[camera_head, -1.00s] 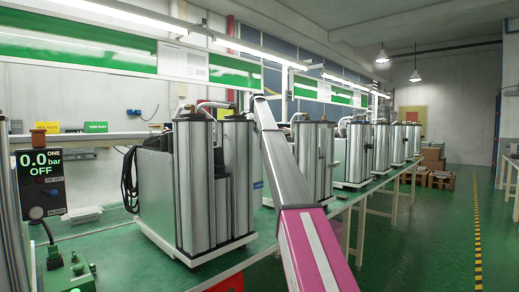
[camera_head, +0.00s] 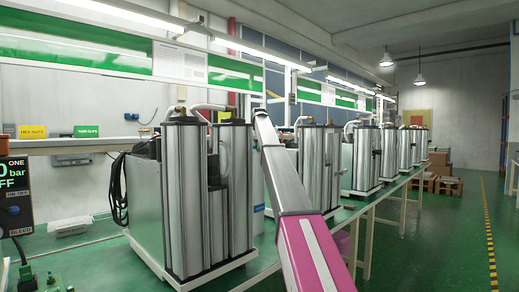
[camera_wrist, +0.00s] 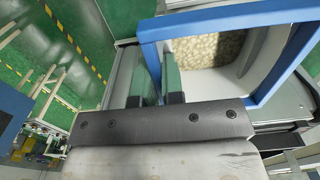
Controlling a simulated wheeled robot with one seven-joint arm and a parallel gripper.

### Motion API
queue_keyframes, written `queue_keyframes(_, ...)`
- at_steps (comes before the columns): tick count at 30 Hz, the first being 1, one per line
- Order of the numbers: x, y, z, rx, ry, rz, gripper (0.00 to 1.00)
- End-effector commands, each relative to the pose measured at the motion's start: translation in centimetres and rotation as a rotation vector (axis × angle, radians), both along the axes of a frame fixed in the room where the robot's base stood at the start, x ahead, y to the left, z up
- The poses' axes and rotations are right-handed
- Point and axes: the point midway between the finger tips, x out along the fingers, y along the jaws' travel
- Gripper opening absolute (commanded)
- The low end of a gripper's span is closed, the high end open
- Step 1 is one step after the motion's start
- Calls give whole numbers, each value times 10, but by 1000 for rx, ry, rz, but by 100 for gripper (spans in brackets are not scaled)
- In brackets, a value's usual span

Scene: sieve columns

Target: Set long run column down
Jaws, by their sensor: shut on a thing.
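Tall silver columns (camera_head: 181,200) stand upright in a white-based unit at the middle left of the head view. More such columns (camera_head: 315,165) stand in units farther along the bench. I cannot tell which one is the long run column. My gripper (camera_wrist: 158,78) has two green fingers close together in the wrist view. They appear shut on the wall of a blue-rimmed, white-lined box (camera_wrist: 272,88), near its corner. Pale beads (camera_wrist: 208,48) lie inside the box. My fingertips and the box are not visible in the head view.
A green bench (camera_head: 95,248) carries the row of units. A black display panel (camera_head: 14,195) stands at the far left. A clear green floor with a yellow-black line (camera_head: 488,225) lies to the right. Cartons on pallets (camera_head: 437,175) stand far back.

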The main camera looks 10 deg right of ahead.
Motion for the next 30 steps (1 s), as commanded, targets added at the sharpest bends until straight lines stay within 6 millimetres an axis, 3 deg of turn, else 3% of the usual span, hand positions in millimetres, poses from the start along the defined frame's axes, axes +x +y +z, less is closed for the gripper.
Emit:
queue_keyframes(9,0,0,0,0,-2,0,0)
queue_keyframes(10,0,0,-1,0,0,0,18)
queue_keyframes(12,0,0,0,0,0,0,34)
queue_keyframes(30,0,0,-4,0,0,0,34)
